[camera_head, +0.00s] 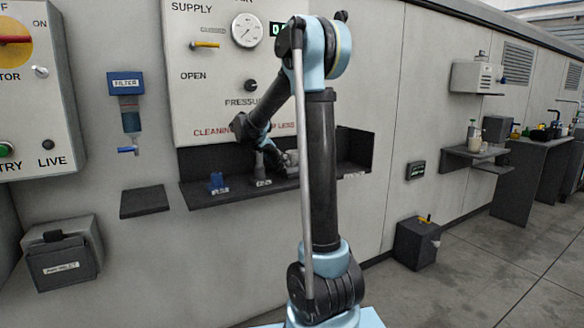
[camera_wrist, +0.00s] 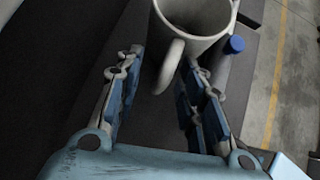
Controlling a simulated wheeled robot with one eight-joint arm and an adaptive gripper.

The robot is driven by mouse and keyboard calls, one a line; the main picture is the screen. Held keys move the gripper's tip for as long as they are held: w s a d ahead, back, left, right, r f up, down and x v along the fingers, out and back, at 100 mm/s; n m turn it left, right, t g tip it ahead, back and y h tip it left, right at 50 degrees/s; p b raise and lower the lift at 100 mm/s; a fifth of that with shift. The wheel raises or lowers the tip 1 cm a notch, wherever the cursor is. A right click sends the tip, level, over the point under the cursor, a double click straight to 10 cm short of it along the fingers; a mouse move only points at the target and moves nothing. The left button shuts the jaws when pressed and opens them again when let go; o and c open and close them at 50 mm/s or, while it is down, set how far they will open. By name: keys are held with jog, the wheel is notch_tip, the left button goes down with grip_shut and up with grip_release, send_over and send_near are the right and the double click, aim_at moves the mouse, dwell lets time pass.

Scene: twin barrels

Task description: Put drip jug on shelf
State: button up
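A pale grey-white jug (camera_wrist: 198,18) shows at the top of the wrist view, seen into its open mouth, with its curved handle pointing toward my gripper. My gripper (camera_wrist: 158,75) is open, with one finger on each side of the handle; I cannot tell whether either finger touches it. The head view shows my gripper (camera_head: 287,158) low over the long dark shelf (camera_head: 236,194) under the pressure panel. The jug is not clear in the head view, where my arm covers part of that shelf. A small dark shelf (camera_head: 145,201) is below the filter.
A blue item (camera_head: 217,181) and a dark grey item (camera_head: 261,163) stand on the long shelf. A blue cap (camera_wrist: 235,44) is beside the jug. The filter (camera_head: 129,100) hangs on the wall. A dark box (camera_head: 417,243) stands on the floor, with open floor to the right.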

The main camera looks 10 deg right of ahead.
grip_shut()
jog(key=shift+r, duration=0.1)
jog(key=shift+r, duration=0.6)
notch_tip(320, 180, up, 6)
jog(key=shift+f, duration=0.1)
jog(key=s+d, duration=0.2)
jog(key=s, duration=0.6)
jog(key=s+d, duration=0.3)
jog(key=s, duration=0.6)
jog(key=shift+d, duration=0.25)
